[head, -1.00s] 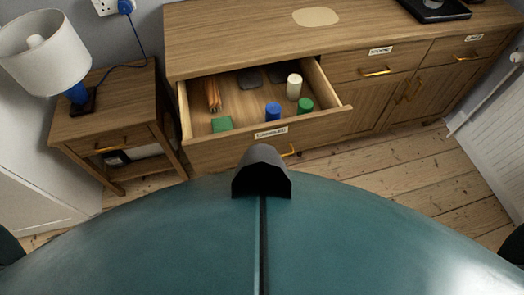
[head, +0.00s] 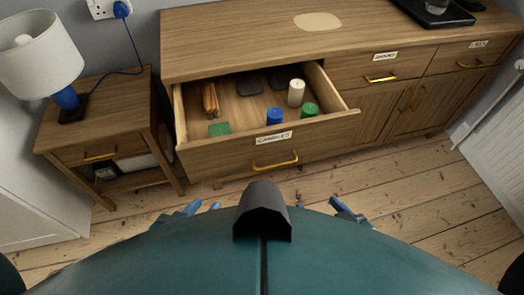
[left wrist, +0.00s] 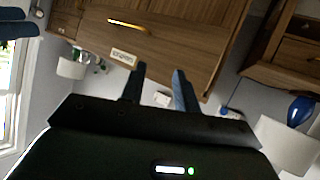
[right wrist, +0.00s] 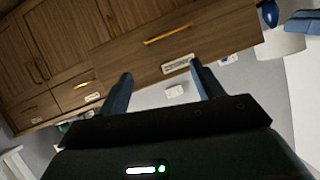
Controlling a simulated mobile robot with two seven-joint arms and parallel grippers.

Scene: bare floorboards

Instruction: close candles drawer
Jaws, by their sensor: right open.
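The candles drawer (head: 225,158) is pulled open in the wooden dresser. Its front has a white label (head: 272,138) and a brass handle (head: 274,161). Inside are a white candle (head: 296,92), a blue one (head: 275,117), green ones and an orange bundle (head: 210,99). My left gripper (head: 192,207) and right gripper (head: 345,208) show partly at the lower edge, before the drawer and apart from it. Both are open and empty. The drawer front also shows ahead of the fingers in the left wrist view (left wrist: 165,45) and right wrist view (right wrist: 130,60).
A nightstand (head: 100,130) with a lamp (head: 42,55) stands left of the dresser. Closed drawers and cupboard doors (head: 365,118) are at the right. A black tray (head: 438,12) lies on top. Bare floorboards (head: 400,195) lie in front.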

